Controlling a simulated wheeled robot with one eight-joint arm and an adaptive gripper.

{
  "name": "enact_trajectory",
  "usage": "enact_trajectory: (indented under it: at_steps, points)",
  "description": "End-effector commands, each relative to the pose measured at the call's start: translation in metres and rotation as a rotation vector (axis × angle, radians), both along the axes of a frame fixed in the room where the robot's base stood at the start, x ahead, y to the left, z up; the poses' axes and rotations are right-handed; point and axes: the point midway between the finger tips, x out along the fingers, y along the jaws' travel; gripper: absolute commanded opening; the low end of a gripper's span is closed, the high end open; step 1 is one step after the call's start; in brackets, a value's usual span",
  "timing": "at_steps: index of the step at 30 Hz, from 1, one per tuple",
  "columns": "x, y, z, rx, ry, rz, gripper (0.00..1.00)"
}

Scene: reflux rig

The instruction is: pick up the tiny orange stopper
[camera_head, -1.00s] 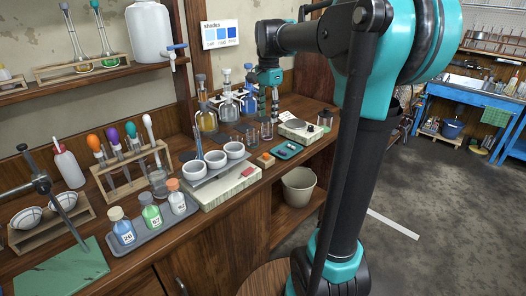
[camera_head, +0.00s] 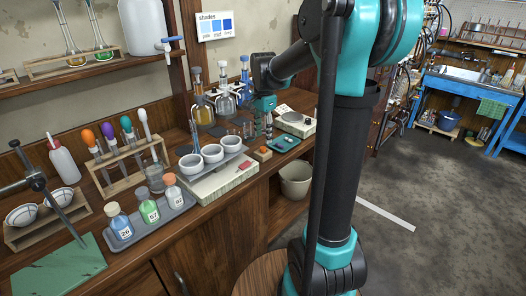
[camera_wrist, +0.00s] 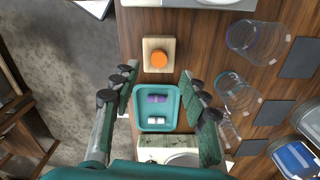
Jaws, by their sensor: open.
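The tiny orange stopper (camera_wrist: 159,59) is a small round orange cap on a square wooden block (camera_wrist: 149,69) near the bench's front edge. In the head view the stopper (camera_head: 263,150) sits left of the teal tray. My gripper (camera_wrist: 159,73) is open and empty, with one finger on each side of the teal tray in the wrist view. The stopper shows beyond the fingertips, roughly centred between them. In the head view my gripper (camera_head: 264,132) hangs just above the block; its exact height over the stopper is hard to tell.
The teal tray (camera_wrist: 139,101) holds a purple and a white piece. Glass beakers (camera_wrist: 244,38) stand to the right in the wrist view. White bowls (camera_head: 212,153) on a pale slab stand left of the block, and a scale (camera_head: 296,121) stands behind the tray.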

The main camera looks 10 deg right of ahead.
Motion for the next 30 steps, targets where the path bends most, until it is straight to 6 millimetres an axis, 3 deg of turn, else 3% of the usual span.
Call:
enact_trajectory:
  at_steps: [10, 19, 27, 30]
  points:
    - [-0.003, 0.002, -0.044, 0.0, 0.0, 0.0, 0.45]
    - [-0.003, 0.002, -0.049, 0.0, 0.0, 0.0, 0.45]
    - [-0.003, 0.002, -0.048, 0.0, 0.0, 0.0, 0.12]
    - [-0.003, 0.002, -0.048, 0.0, 0.0, 0.0, 0.1]
